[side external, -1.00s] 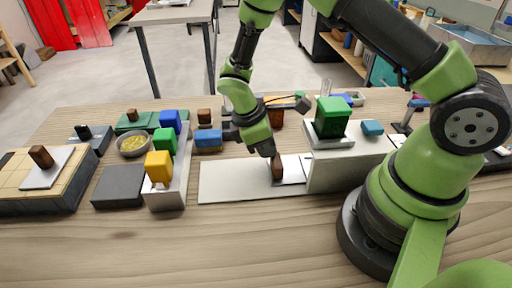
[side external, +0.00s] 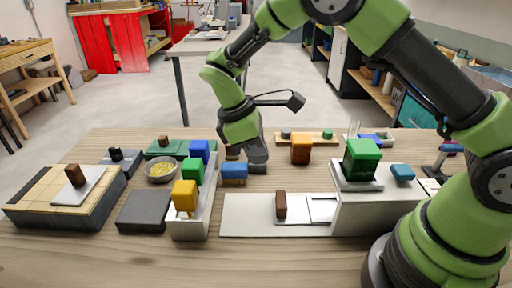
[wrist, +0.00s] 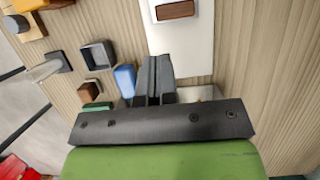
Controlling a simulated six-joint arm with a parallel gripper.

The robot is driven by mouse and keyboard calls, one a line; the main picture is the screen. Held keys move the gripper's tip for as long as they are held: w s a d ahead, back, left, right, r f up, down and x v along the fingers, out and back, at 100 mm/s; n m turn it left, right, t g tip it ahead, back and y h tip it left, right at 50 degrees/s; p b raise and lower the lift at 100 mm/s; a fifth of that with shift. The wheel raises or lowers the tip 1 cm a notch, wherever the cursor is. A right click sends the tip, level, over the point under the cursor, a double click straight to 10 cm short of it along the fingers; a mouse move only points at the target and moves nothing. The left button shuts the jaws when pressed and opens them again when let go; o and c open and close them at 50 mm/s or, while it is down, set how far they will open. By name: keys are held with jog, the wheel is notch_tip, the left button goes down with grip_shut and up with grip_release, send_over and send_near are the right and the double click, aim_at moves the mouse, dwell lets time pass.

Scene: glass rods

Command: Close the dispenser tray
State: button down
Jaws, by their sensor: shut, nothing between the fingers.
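The dispenser is a white box (side external: 372,212) at the right, with a green block (side external: 362,160) on top. Its thin pale tray (side external: 322,209) sticks out of its left side over a flat white board (side external: 248,217). A brown upright handle (side external: 281,206) stands at the tray's left end, and it also shows at the top of the wrist view (wrist: 175,10). My gripper (side external: 257,168) is shut and empty, behind and left of the handle, apart from it. In the wrist view its fingers (wrist: 157,62) are together, beside a blue block (wrist: 125,80).
A white stand (side external: 190,228) with yellow, green and blue blocks is left of the board. A dark slab (side external: 143,210), a bowl (side external: 160,171) and an orange block (side external: 301,149) stand around. The wood in front is clear.

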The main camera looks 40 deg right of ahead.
aim_at(298, 203)
jog(key=w+a, duration=0.4)
jog(key=x, duration=0.8)
jog(key=shift+s+f, duration=0.1)
jog(key=shift+s, duration=0.2)
jog(key=shift+s+d+f, duration=0.2)
jog(key=shift+s+d, duration=0.25)
jog(key=shift+d, duration=0.05)
jog(key=shift+s+d+f, duration=0.15)
jog(key=shift+s+d, duration=0.3)
jog(key=shift+d, duration=0.05)
jog(key=shift+s+d, duration=0.55)
jog(key=shift+s+d, duration=0.1)
jog(key=s+d, duration=0.3)
jog(key=shift+s+d, duration=0.25)
